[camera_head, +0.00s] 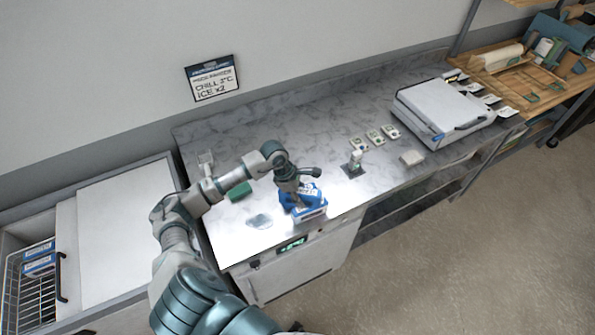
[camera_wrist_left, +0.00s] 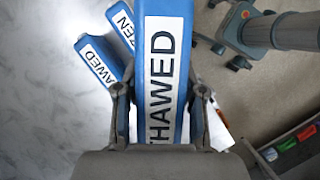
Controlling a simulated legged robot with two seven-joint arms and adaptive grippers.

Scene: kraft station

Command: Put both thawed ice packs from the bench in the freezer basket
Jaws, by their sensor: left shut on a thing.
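My left gripper (camera_head: 298,200) is shut on a blue ice pack (camera_wrist_left: 158,60) whose white label reads THAWED. In the head view this pack (camera_head: 313,213) is at the front edge of the bench. The left wrist view shows two more blue packs beside it: one label ends in AWED (camera_wrist_left: 97,62), the other in ZEN (camera_wrist_left: 122,30). In the head view the gripper covers part of this group. The wire freezer basket (camera_head: 22,290) at the lower left holds blue-and-white packs (camera_head: 39,260). My right gripper is out of view.
The marble bench (camera_head: 225,145) has a green block (camera_head: 239,191), a clear flat item (camera_head: 259,221), a small bottle (camera_head: 356,157) and several small cards at the middle. A white case (camera_head: 445,108) stands at the right. A white lid (camera_head: 125,220) lies beside the basket.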

